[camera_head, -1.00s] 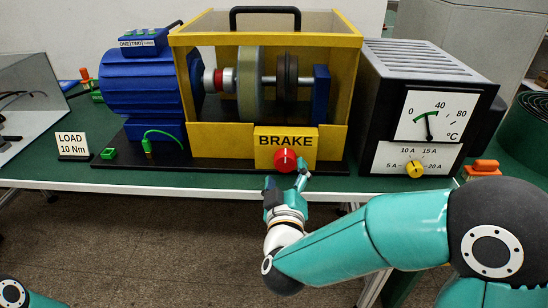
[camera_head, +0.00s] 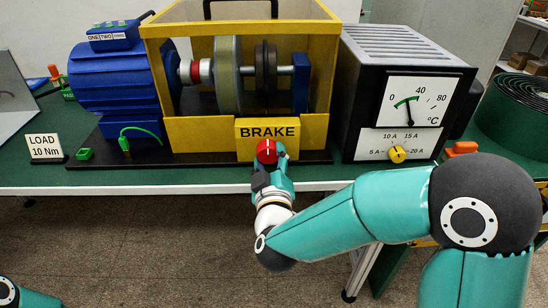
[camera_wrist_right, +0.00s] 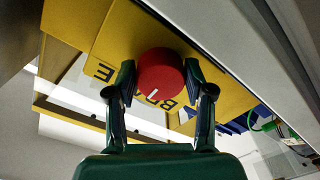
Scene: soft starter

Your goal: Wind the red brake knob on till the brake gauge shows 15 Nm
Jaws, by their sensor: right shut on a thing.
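The red brake knob (camera_head: 266,150) sits on the front of the yellow housing, below the BRAKE label (camera_head: 267,132). A white mark on it points about straight up in the head view. My right gripper (camera_head: 268,163) is at the knob from below and in front. In the wrist view the knob (camera_wrist_right: 160,72) lies between the two fingers of this gripper (camera_wrist_right: 160,84), which are shut on its sides. I see no brake gauge with an Nm scale. My left gripper is out of view; only a bit of the left arm shows at the bottom left.
The load sign (camera_head: 45,147) reads 10 Nm. The grey box (camera_head: 408,70) on the right has a °C dial (camera_head: 416,102) and a yellow current knob (camera_head: 397,155). A blue motor (camera_head: 110,85) stands left of the housing. The green table's front edge runs just below the knob.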

